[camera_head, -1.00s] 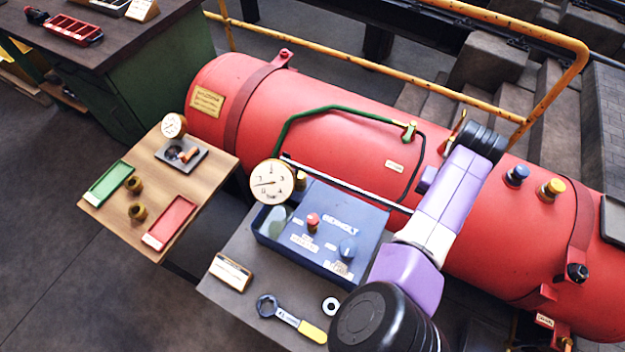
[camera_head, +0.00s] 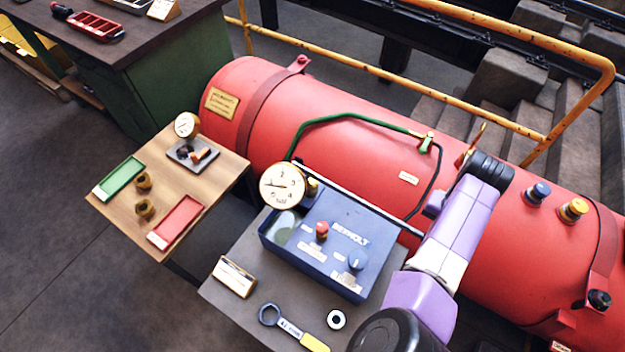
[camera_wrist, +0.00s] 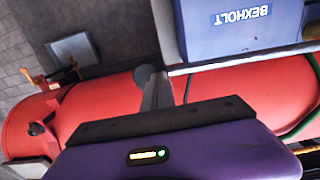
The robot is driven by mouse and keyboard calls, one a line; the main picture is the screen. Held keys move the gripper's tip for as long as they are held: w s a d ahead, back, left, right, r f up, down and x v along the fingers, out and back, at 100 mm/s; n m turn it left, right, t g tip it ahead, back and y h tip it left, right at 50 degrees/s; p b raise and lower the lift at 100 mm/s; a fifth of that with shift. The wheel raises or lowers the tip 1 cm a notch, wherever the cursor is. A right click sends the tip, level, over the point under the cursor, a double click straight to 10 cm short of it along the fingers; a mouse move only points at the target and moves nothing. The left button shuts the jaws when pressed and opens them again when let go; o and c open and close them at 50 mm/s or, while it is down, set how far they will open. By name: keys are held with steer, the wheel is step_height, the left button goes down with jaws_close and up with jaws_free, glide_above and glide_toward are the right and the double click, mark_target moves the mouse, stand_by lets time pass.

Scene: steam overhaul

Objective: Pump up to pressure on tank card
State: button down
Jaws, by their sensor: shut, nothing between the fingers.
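A blue BEXHOLT pump box (camera_head: 332,247) stands on a grey table, with a red knob (camera_head: 322,231) and a blue knob (camera_head: 357,260) on top. Its round white gauge (camera_head: 282,186) has a dark needle toward the left; the exact reading is too small to tell. A long pale bar (camera_head: 372,208) runs along the box's far side, and shows in the wrist view (camera_wrist: 240,58). The red tank (camera_head: 345,160) lies behind, with a brass plate (camera_head: 221,103); its text is unreadable. My gripper (camera_wrist: 157,84) is shut and empty, near the bar's end in the wrist view. My arm hides it in the head view.
A wooden table (camera_head: 165,225) at left holds green and red trays. A yellow rail (camera_head: 500,122) runs behind the tank.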

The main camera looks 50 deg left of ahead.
step_height(320, 180, up, 14)
steer(key=p, duration=0.6)
steer(key=shift+d, duration=0.15)
steer(key=shift+w+f, duration=0.1)
